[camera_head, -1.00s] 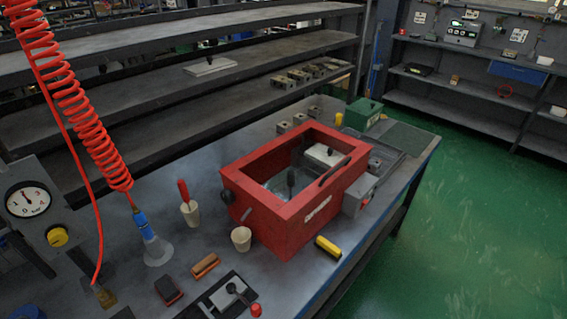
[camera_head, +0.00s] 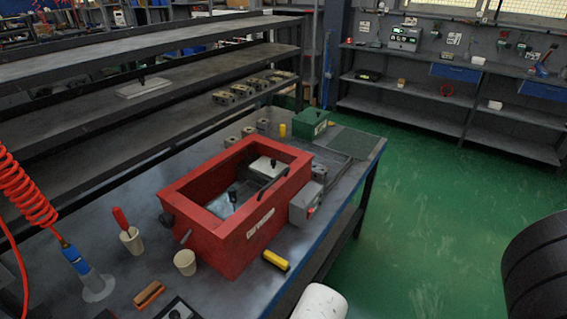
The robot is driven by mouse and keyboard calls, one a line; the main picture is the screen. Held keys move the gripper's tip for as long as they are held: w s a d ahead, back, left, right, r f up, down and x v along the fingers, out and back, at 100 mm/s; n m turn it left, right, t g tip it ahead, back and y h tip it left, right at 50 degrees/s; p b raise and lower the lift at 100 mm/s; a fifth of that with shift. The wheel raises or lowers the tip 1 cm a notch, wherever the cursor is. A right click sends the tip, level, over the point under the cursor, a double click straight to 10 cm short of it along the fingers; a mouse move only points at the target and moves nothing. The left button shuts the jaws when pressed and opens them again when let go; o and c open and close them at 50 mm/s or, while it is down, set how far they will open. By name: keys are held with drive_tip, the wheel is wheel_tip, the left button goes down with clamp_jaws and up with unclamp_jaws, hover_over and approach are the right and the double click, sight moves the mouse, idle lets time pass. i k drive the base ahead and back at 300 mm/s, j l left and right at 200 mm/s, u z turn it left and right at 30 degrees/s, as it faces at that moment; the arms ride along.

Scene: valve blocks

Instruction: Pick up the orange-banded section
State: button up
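I cannot make out an orange band on any section. Small grey blocks stand in a row at the back of the workbench (camera_head: 248,131), and several more grey blocks (camera_head: 232,94) sit on the shelf behind. A white plate with a dark knob (camera_head: 266,166) is at the far end of the open red box (camera_head: 257,233). A similar plate with a dark knob (camera_head: 143,88) lies on the middle shelf. A small orange-brown block (camera_head: 149,294) lies at the bench's near left. My gripper is not in view.
A grey switch box (camera_head: 306,204) adjoins the red box's right side. A yellow-and-black item (camera_head: 276,260) lies by the bench's front edge. Two cups (camera_head: 185,262), a red coiled hose (camera_head: 22,190) and a green box (camera_head: 311,124) are nearby.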

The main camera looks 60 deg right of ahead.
sight(319, 172)
drive_tip(key=l, duration=0.55)
drive_tip(key=k+l+u, duration=0.1)
drive_tip(key=l, duration=0.45)
drive_tip(key=k+l, duration=0.1)
drive_tip(key=l, duration=0.4)
drive_tip(key=l+u, duration=0.1)
drive_tip(key=l, duration=0.45)
drive_tip(key=k+l, duration=0.15)
drive_tip(key=l, duration=0.4)
drive_tip(key=u, duration=0.05)
